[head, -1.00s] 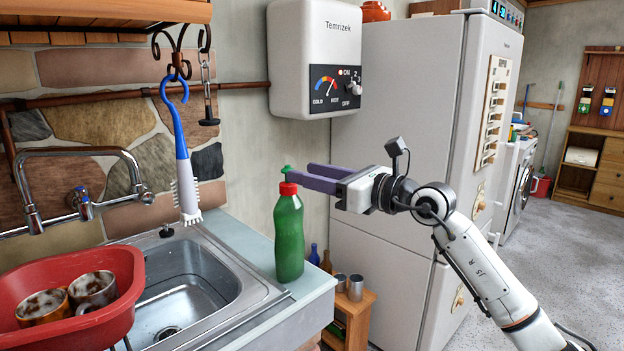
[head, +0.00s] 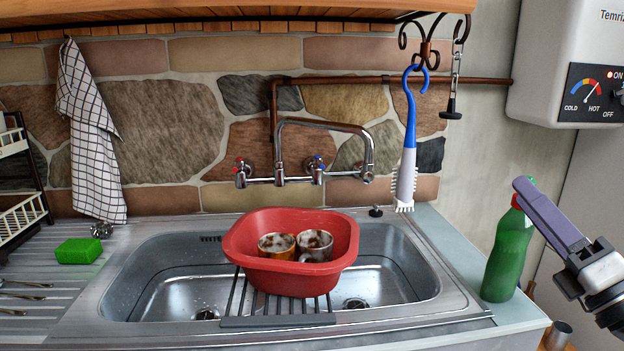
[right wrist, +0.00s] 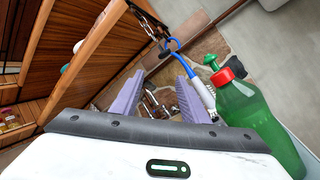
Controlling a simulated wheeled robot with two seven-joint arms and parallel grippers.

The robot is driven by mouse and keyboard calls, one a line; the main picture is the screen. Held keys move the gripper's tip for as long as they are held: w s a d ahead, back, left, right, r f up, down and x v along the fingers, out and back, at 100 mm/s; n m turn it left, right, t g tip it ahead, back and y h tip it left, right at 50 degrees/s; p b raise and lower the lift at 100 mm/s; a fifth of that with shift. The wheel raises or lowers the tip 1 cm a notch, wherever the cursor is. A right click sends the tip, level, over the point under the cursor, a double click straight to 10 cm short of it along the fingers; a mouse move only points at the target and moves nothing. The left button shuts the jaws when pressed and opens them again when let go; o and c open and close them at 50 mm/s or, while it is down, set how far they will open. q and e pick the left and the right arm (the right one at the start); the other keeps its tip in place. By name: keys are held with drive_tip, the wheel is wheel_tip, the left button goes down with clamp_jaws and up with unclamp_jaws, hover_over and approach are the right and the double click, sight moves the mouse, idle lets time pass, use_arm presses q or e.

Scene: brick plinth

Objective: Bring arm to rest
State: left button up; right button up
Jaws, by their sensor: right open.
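My right gripper (head: 522,188) is at the right edge of the head view, its purple finger pointing up and to the left. The finger partly covers the top of a green bottle (head: 508,254) that stands upright on the counter. In the right wrist view the two purple fingers (right wrist: 156,84) are apart with nothing held between them. The bottle (right wrist: 255,120), with its red cap and green spout, shows beside the right-hand finger there. I cannot tell whether they touch. My left gripper is not in view.
A red basin (head: 340,245) with two dirty mugs (head: 296,245) sits on a rack over the steel sink (head: 420,285). A blue and white brush (head: 408,150) hangs from a hook. A water heater (head: 555,60) is above right. A green sponge (head: 78,251) lies on the drainboard.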

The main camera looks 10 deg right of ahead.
drive_tip(key=s+d+f+m+g+h, duration=0.2)
drive_tip(key=f+m+h, duration=0.45)
drive_tip(key=m, duration=0.35)
drive_tip(key=s+d+f+m+g+h, duration=0.2)
drive_tip(key=f+m+h, duration=0.45)
drive_tip(key=m, duration=0.25)
drive_tip(key=s+a+f+m+g+y, duration=0.1)
drive_tip(key=s+a+f+m+g, duration=0.2)
drive_tip(key=f, duration=0.6)
drive_tip(key=s+a+f+m+g+y, duration=0.1)
drive_tip(key=s+a+f+m+g, duration=0.15)
drive_tip(key=s+f+g, duration=0.4)
drive_tip(key=s+a+f+m+g+y, duration=0.3)
drive_tip(key=s+a+f+g+y, duration=0.35)
drive_tip(key=s+a+f, duration=0.75)
drive_tip(key=w+a+f+t+y, duration=0.1)
drive_tip(key=w+a+f+t, duration=0.1)
drive_tip(key=f, duration=0.3)
drive_tip(key=w+a+f+t+y, duration=0.1)
drive_tip(key=w+a+f+t, duration=0.2)
drive_tip(key=f, duration=0.3)
drive_tip(key=shift+w+a+f+t, duration=0.25)
drive_tip(key=shift+a+t, duration=0.15)
drive_tip(key=shift+a, duration=0.3)
